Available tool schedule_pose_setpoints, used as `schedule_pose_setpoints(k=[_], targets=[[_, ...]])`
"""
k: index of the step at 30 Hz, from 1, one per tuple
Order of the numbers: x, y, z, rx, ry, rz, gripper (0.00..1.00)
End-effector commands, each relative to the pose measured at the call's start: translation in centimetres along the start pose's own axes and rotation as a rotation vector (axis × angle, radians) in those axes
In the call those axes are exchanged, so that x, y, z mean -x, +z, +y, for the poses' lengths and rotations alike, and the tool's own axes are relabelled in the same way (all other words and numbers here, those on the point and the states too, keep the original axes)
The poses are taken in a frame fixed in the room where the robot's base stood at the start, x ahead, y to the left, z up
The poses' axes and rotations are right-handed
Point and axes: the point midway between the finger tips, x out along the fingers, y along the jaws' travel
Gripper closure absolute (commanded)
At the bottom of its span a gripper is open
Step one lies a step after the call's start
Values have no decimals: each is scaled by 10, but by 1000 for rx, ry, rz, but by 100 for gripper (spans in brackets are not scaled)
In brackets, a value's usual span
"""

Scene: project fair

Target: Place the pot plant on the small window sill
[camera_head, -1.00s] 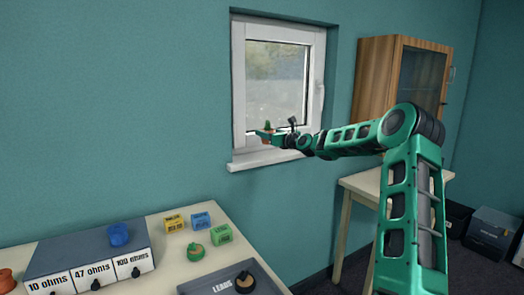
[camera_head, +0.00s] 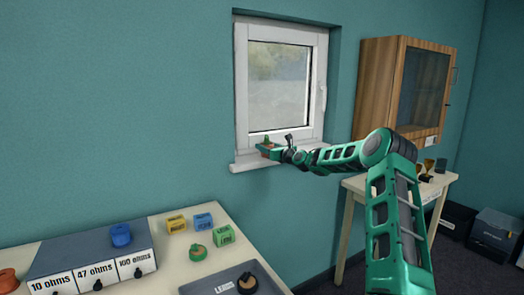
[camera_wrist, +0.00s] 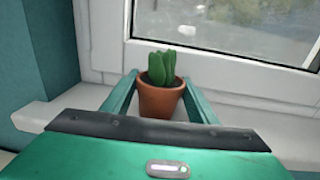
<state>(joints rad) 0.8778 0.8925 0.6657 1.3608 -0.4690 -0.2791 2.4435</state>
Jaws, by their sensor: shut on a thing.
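The pot plant (camera_wrist: 160,98) is a small green cactus in a terracotta pot. It is upright between the two fingers of my gripper (camera_wrist: 160,100), which is shut on it. In the head view the plant (camera_head: 267,142) and my gripper (camera_head: 272,152) are at the left part of the white window sill (camera_head: 243,165). In the wrist view the sill (camera_wrist: 82,100) lies under and around the pot. The pot's base is partly hidden by my gripper, so I cannot tell whether it touches the sill.
The closed window (camera_head: 278,85) stands right behind the sill. A wooden cabinet (camera_head: 376,88) hangs to the right above a table with trophies (camera_head: 429,166). A workbench (camera_head: 160,228) with resistor bins (camera_head: 95,262), small coloured boxes and a dark tray (camera_head: 222,285) is in front left.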

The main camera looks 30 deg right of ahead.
Motion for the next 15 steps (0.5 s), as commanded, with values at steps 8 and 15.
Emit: schedule_pose_setpoints(k=[8, 15], targets=[[0, -1, 0, 0, 0, 0, 28], [0, 0, 0, 0, 0, 0, 28]])
